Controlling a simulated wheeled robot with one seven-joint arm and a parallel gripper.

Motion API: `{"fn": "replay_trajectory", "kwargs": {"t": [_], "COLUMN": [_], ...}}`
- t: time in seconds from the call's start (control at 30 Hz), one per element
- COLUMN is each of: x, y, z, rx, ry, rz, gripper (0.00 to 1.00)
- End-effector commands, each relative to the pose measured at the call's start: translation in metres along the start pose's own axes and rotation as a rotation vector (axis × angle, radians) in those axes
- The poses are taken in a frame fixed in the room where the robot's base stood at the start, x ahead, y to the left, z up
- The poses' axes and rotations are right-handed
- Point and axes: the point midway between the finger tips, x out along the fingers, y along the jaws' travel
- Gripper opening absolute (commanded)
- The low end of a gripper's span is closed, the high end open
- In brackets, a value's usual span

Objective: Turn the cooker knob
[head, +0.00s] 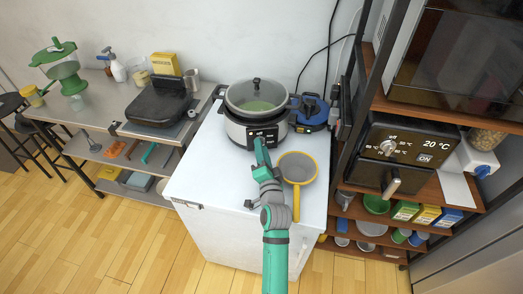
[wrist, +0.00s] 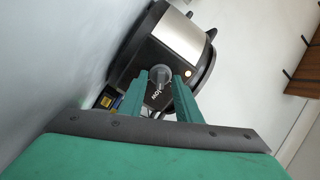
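The cooker (head: 237,132) stands on the white cabinet top in the head view, a pale and black pot with a dark control panel on its front. In the wrist view the cooker (wrist: 185,40) shows at an angle, with its round grey knob (wrist: 160,74) on the dark panel. My gripper (head: 262,148) is at the front of the cooker, close to the panel. In the wrist view its two green fingers are apart, one on each side of the knob, with gaps visible. I cannot tell how deep the fingertips reach around the knob. In the head view my gripper hides the knob.
A grey pan with a yellow rim (head: 297,168) lies right of my arm on the white cabinet (head: 205,175). A shelf rack with an oven (head: 405,150) stands at the right. A metal table (head: 105,117) holds a black grill at the left.

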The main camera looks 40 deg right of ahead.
Motion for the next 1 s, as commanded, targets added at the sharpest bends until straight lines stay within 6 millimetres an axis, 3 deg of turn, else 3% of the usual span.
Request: {"fn": "replay_trajectory", "kwargs": {"t": [1.0], "x": [-0.020], "y": [-0.001], "z": [0.000], "rx": [0.002], "ry": [-0.001], "rz": [-0.001], "gripper": [0.30]}}
